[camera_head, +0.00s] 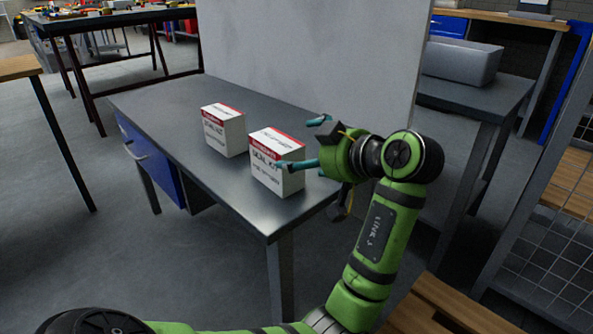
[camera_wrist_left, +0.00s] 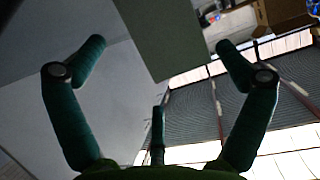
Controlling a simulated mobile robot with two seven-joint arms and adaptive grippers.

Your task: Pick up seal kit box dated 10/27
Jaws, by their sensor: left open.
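Two white seal kit boxes with red bands stand on the dark metal bench (camera_head: 165,92). The nearer box (camera_head: 275,178) is by the bench's front corner, and the other box (camera_head: 223,131) stands behind it to the left. The dates on both are too small to read. My left gripper (camera_head: 303,145) is open at the right side of the nearer box; one teal finger crosses in front of it. I cannot tell whether it touches. The left wrist view shows the spread fingers (camera_wrist_left: 160,75) with nothing clearly held. My right gripper is not in view.
A pale upright panel (camera_head: 310,55) stands along the bench's back edge. A grey bin (camera_head: 460,62) sits on another table at the right. A wooden pallet (camera_head: 440,305) lies at the lower right. The bench top left of the boxes is clear.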

